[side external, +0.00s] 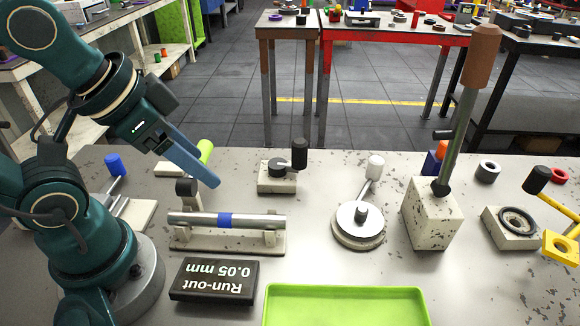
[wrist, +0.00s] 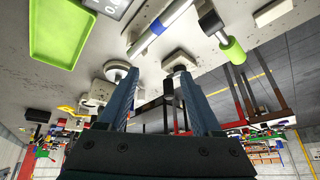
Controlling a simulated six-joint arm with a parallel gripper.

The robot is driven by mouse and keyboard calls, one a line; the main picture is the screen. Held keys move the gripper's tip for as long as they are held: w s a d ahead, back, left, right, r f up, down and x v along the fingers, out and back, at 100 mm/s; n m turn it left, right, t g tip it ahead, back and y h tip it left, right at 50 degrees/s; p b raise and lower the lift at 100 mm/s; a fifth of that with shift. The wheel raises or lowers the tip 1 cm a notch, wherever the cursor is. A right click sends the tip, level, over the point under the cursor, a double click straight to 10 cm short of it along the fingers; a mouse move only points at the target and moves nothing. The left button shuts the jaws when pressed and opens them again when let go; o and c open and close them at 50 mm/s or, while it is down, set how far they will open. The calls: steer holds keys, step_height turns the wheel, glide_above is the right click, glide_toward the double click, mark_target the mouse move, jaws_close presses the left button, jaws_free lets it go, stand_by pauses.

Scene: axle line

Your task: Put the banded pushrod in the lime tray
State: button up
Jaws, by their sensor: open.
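The banded pushrod, a silver rod with a blue band (side external: 252,221), lies level across the supports of a pale stand (side external: 228,246) in the side view. It also shows at the top of the wrist view (wrist: 178,11). The lime tray (side external: 345,306) sits at the front edge of the side view, right of the stand, and looks empty. It shows at upper left in the wrist view (wrist: 60,30). My gripper (side external: 214,182) is above and behind the rod, apart from it, fingers pointing down and right. In the wrist view its two blue fingers (wrist: 158,75) are spread with nothing between them.
A black run-out display (side external: 212,279) lies in front of the stand. A green-ended cylinder (side external: 205,151) is behind it. A round dial base (side external: 358,222) and a tall lever on a block (side external: 432,220) stand to the right. Bare bench lies between stand and dial base.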

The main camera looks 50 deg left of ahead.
steer(key=w+m+g, duration=0.1)
steer(key=m, duration=0.2)
steer(key=m+g, duration=0.4)
glide_above(225, 215)
step_height(225, 215, down, 6)
steer(key=shift+w+f, duration=0.1)
steer(key=shift+w, duration=0.05)
steer(key=shift+f+g, duration=0.4)
steer(key=shift+f, duration=2.8)
jaws_close()
